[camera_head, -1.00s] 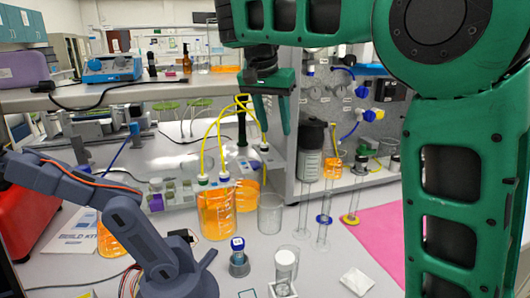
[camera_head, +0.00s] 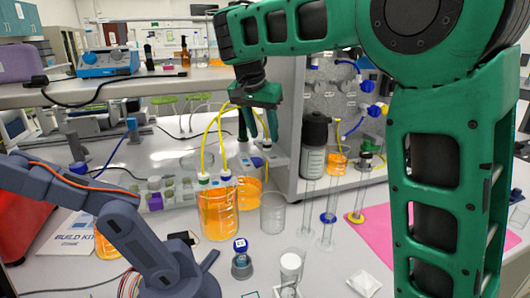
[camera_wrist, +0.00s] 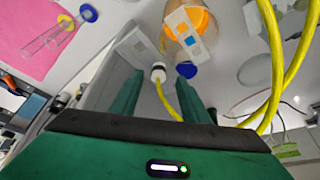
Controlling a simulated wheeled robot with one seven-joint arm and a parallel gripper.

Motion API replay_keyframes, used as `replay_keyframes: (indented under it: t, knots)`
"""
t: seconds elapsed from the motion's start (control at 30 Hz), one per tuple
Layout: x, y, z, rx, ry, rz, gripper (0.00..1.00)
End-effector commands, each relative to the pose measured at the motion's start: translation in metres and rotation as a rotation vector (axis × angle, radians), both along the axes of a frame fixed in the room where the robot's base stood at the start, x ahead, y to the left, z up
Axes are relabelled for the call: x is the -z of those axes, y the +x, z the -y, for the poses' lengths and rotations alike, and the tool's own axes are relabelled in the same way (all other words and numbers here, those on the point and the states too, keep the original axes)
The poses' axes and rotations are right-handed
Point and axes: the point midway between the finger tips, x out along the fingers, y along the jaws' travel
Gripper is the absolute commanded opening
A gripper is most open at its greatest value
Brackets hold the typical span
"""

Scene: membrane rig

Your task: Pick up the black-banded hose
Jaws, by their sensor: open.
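Yellow hoses (camera_head: 206,140) rise from the orange beaker (camera_head: 216,214) and arch towards my gripper (camera_head: 258,138). One hose runs down between the fingers to a white-collared end with a dark part, beside a grey-white block. In the wrist view, this yellow hose (camera_wrist: 170,103) passes between the open fingers of my gripper (camera_wrist: 162,84), its white collar (camera_wrist: 158,72) near the fingertips. A blue-capped end (camera_wrist: 186,70) lies close to the right fingertip. I cannot clearly make out a black band on any hose. The fingers are around the hose, with gaps visible.
A dark bottle (camera_head: 314,145) and a shelf panel stand right of my gripper. An empty glass beaker (camera_head: 272,213), thin cylinders (camera_head: 329,217) and a small blue-capped vial (camera_head: 241,262) stand in front. A grey robot arm (camera_head: 120,225) occupies the left front. A pink mat (camera_head: 385,235) lies right.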

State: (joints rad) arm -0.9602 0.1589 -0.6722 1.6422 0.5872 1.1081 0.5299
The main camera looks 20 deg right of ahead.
Motion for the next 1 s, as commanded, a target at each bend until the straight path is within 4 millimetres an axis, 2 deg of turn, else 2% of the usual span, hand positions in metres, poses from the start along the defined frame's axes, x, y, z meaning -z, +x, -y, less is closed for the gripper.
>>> replay_keyframes:
  t: [0.2,0.5,0.53,0.7,1.0]
  knots:
    - [0.025,0.006,0.010,0.003,-0.001,-0.001,0.42]
    - [0.030,0.008,0.010,0.001,0.000,0.000,0.42]
    - [0.030,0.008,0.010,0.001,0.000,0.000,0.40]
    - [0.030,0.008,0.010,0.001,0.000,0.000,0.00]
    - [0.030,0.008,0.010,0.001,0.000,0.000,0.00]
